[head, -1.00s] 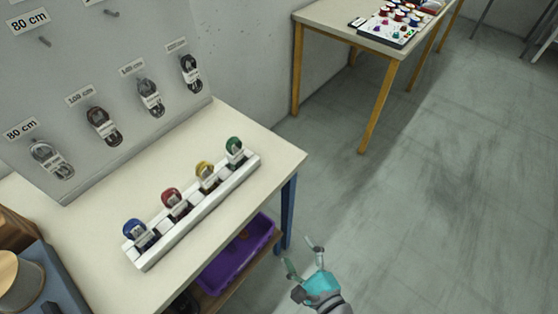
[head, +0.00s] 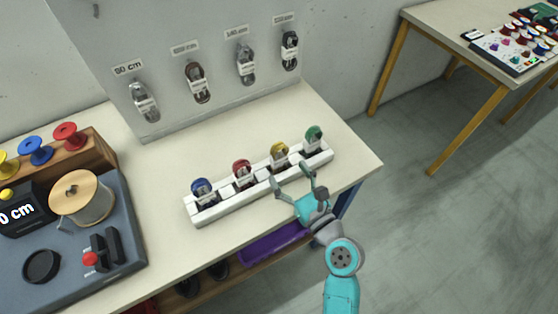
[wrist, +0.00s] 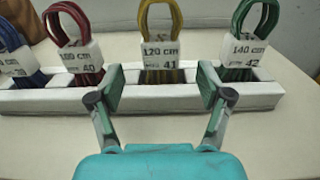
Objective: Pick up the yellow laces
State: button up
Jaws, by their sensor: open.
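The yellow laces (head: 279,152) are a looped bundle standing in a slot of the white rack (head: 209,214) on the table. In the wrist view the yellow laces (wrist: 160,46) carry a white tag reading 120 cm and 41. My gripper (head: 293,173) is open and empty, in front of the rack at the yellow laces. In the wrist view its fingers (wrist: 158,85) stand apart, with the yellow bundle between and beyond them. The lower ends of the laces are hidden in the rack.
Red laces (wrist: 82,58) stand left of the yellow ones and green laces (wrist: 243,48) right. Blue laces (head: 203,190) stand at the rack's left end. A grey board (head: 205,50) with hanging laces rises behind. A spool device (head: 82,196) is at the left.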

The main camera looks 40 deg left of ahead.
aim_at(281, 164)
jog(key=shift+x, duration=2.7)
jog(key=shift+f, duration=0.1)
jog(key=c, duration=1.1)
